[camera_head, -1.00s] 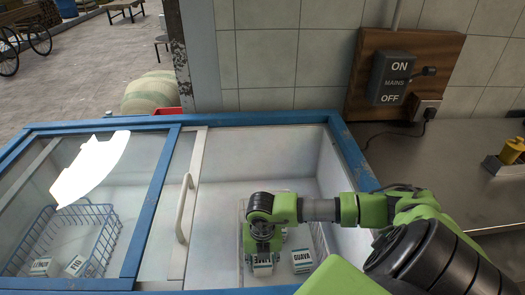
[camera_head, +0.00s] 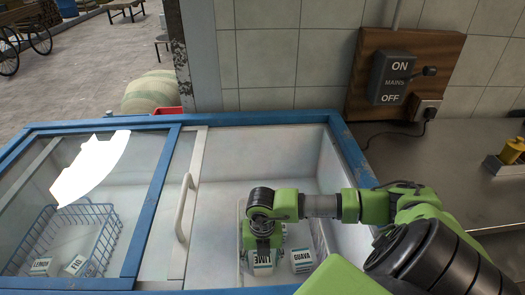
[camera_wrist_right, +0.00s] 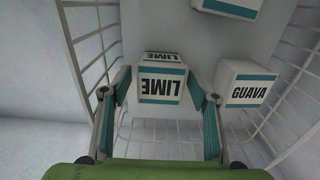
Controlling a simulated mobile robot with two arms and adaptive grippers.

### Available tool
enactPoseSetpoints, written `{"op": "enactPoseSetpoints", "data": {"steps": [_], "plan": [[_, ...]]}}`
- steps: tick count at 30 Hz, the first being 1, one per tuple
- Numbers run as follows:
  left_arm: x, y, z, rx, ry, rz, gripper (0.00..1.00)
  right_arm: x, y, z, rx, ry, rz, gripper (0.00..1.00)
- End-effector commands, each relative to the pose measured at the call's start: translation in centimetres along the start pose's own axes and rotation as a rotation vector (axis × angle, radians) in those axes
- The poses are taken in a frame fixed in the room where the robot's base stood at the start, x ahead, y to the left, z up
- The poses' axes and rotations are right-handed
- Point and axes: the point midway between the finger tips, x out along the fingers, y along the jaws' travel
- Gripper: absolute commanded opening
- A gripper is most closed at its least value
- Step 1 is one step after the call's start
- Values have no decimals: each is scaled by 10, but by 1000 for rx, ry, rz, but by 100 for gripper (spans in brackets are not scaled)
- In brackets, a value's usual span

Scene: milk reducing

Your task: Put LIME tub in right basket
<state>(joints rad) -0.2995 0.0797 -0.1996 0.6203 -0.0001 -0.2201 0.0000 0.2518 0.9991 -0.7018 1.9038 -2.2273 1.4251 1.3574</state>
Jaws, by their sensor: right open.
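The LIME tub (camera_head: 262,261), white with a teal band, is inside the right basket (camera_head: 321,240), a pale wire basket in the freezer. In the right wrist view the LIME tub (camera_wrist_right: 161,88) sits between the two spread fingers of my right gripper (camera_wrist_right: 158,92), with a gap visible on each side. My right gripper (camera_head: 263,246) is open, just above and around the tub, and covers part of it in the head view. Whether the tub's underside touches the basket floor is hidden. My left gripper is not in view.
A GUAVA tub (camera_head: 302,260) sits close on the right, and another tub (camera_wrist_right: 230,8) lies farther off in the wrist view. The blue left basket (camera_head: 107,216) holds a LEMON tub (camera_head: 42,266) and a FIG tub (camera_head: 76,265) under glass. The freezer's blue rim (camera_head: 350,155) surrounds the opening.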

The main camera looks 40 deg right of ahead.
Motion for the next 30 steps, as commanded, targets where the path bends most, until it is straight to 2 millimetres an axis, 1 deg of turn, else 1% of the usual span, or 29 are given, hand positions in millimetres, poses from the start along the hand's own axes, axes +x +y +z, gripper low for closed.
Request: {"op": "enactPoseSetpoints", "data": {"steps": [1, 9, 12, 15, 20, 30], "plan": [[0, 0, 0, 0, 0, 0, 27, -12, 0, 2, -2, -4, 2, 55], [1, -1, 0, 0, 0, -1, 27, -70, 0, 1, -2, -4, 1, 55], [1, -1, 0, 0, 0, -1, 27, -86, 0, 1, -1, -3, 0, 55], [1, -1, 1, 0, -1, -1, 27, -97, 0, 1, 0, -2, 0, 55], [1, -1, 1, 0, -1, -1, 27, -104, 0, 0, -1, -1, 0, 55], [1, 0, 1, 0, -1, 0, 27, -104, 0, 0, -1, 0, -1, 55]]}}
